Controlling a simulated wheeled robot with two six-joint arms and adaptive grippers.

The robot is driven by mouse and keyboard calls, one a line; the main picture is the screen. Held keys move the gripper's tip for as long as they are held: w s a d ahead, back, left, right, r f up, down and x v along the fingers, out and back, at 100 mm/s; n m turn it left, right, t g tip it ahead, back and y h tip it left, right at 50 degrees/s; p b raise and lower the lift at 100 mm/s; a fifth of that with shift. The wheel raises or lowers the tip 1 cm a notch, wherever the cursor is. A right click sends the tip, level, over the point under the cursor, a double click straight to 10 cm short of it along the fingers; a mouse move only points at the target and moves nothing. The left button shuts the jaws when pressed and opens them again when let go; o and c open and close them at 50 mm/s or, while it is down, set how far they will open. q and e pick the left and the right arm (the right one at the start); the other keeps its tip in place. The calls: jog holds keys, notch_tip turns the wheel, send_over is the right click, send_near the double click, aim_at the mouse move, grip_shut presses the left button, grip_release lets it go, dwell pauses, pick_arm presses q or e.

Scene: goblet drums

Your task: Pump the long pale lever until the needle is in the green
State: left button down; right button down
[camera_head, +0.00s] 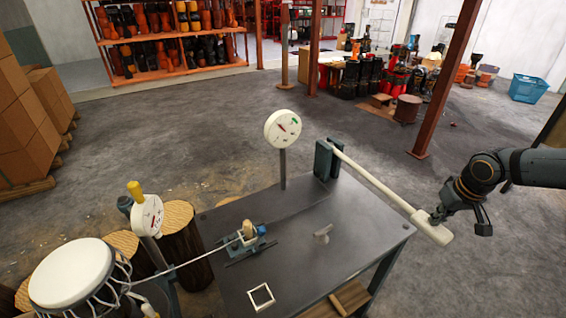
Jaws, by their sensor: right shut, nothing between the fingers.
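The long pale lever (375,183) runs from a dark upright bracket (327,160) on the grey metal table down and right to a thick pale handle (432,228) beyond the table's right edge. A round white gauge (283,130) stands on a post behind the table. It has a green patch at its upper right and red on its face; the needle's exact reading is too small to tell. My right gripper (438,214) is shut and empty, close to the upper right side of the handle. Whether it touches the handle is unclear. My left gripper is out of view.
The table (350,250) bears a small clamp with a cord (248,235), a small grey fitting (323,233) and a white square frame (261,297). A drum (72,275) and a second dial (148,216) stand at left. Open floor lies right of the table.

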jog(key=s+f+b+x, duration=0.1)
jog(key=s+b+x, duration=0.1)
jog(key=b+x, duration=0.65)
jog(key=w+p+v, duration=0.2)
jog(key=p+v, duration=0.6)
jog(key=v, duration=0.1)
jog(key=w+r+p+v, duration=0.1)
jog(key=w+p+v, duration=0.1)
jog(key=p+v, duration=0.7)
jog(key=shift+s+d, duration=0.15)
jog(key=shift+d, duration=0.1)
jog(key=shift+f, duration=0.15)
jog(key=s+f+b+x, duration=0.1)
jog(key=s+b+x, duration=0.1)
jog(key=b+x, duration=0.65)
jog(key=s+b+x, duration=0.2)
jog(key=b+x, duration=0.6)
jog(key=x, duration=0.2)
jog(key=w+p+v, duration=0.2)
jog(key=p+v, duration=0.6)
jog(key=v, duration=0.1)
jog(key=w+r+p+v, duration=0.1)
jog(key=w+p+v, duration=0.1)
jog(key=p+v, duration=0.7)
jog(key=shift+s+r, duration=0.2)
jog(key=shift+r, duration=0.1)
jog(key=shift+w+d, duration=0.1)
